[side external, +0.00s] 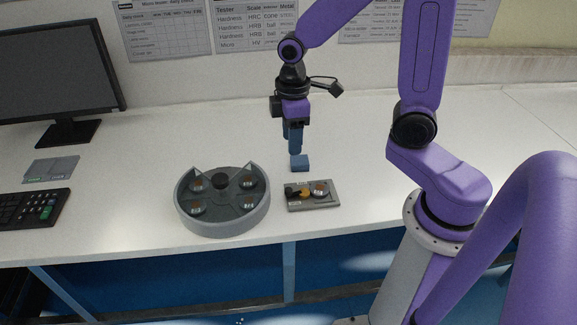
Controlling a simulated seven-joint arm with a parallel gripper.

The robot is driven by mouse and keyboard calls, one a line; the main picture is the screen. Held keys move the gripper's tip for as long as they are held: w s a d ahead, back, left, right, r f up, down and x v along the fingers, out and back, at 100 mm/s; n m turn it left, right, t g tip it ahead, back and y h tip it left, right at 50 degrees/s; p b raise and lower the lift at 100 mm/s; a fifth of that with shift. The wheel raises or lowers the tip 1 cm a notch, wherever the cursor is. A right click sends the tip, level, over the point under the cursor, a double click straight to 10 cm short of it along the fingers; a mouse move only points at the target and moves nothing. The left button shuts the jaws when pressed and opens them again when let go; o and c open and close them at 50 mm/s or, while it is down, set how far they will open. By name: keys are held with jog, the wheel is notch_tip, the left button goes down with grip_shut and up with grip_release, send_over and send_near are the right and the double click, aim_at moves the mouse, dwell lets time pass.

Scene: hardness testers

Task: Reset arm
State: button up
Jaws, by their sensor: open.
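My gripper (293,140) hangs from my purple arm, pointing down over the white table near the middle of the picture. Its fingers are blue and open.
A monitor (55,72) and a keyboard (33,207) stand at the left, with grey cards (50,169) between them. Printed charts (163,30) hang on the back wall. The table is clear behind the tray and at the right beyond my arm. Its front edge runs close below the tray.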

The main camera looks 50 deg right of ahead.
jog(key=s+a+r+n, duration=0.1)
jog(key=s+r, duration=0.1)
jog(key=s, duration=0.7)
jog(key=s+a+r+n, duration=0.1)
jog(key=s, duration=0.8)
jog(key=shift+s+a+r+n, duration=0.25)
jog(key=shift+s+r+n, duration=0.1)
jog(key=shift+r+n, duration=0.05)
